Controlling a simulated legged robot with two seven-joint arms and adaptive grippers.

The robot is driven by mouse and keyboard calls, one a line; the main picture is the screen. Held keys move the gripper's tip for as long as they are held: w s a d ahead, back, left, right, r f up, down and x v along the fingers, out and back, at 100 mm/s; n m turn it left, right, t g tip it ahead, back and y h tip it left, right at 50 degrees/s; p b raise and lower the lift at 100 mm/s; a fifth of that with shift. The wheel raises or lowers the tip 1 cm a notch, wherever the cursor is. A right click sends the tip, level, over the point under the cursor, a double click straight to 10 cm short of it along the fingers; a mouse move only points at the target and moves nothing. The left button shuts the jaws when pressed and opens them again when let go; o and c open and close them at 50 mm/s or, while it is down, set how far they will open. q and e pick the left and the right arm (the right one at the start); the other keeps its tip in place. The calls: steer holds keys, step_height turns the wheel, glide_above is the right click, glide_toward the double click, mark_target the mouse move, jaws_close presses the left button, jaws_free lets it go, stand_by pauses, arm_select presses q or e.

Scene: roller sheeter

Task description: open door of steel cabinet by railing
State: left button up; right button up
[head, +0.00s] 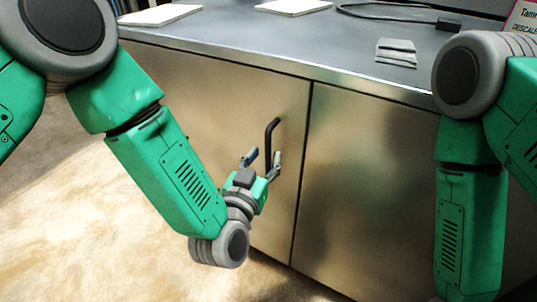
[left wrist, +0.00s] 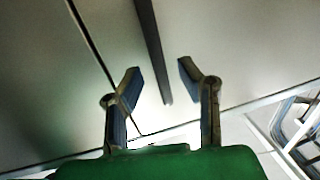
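The steel cabinet (head: 375,190) has two brushed-metal doors side by side, both flush and closed. The left door (head: 225,100) carries a black vertical bar handle (head: 272,130) near the seam between the doors. My left gripper (head: 264,158) is open, with its fingertips at the lower part of the handle. In the left wrist view the dark handle bar (left wrist: 152,45) runs down between the two spread fingers (left wrist: 158,75) with gaps on both sides. I cannot tell how deep the bar lies between them. My right arm hangs at the right, and its gripper is outside the view.
The grey countertop (head: 240,38) holds white flat slabs (head: 160,15), a black cable (head: 385,14) and a small grey item (head: 396,52). A pink sign (head: 524,20) stands at the upper right. The pale floor (head: 95,235) left of the cabinet is clear.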

arm_select(q)
steer(key=shift+x, duration=1.05)
steer(key=shift+w+d, duration=0.2)
steer(key=shift+w, duration=0.1)
jaws_close()
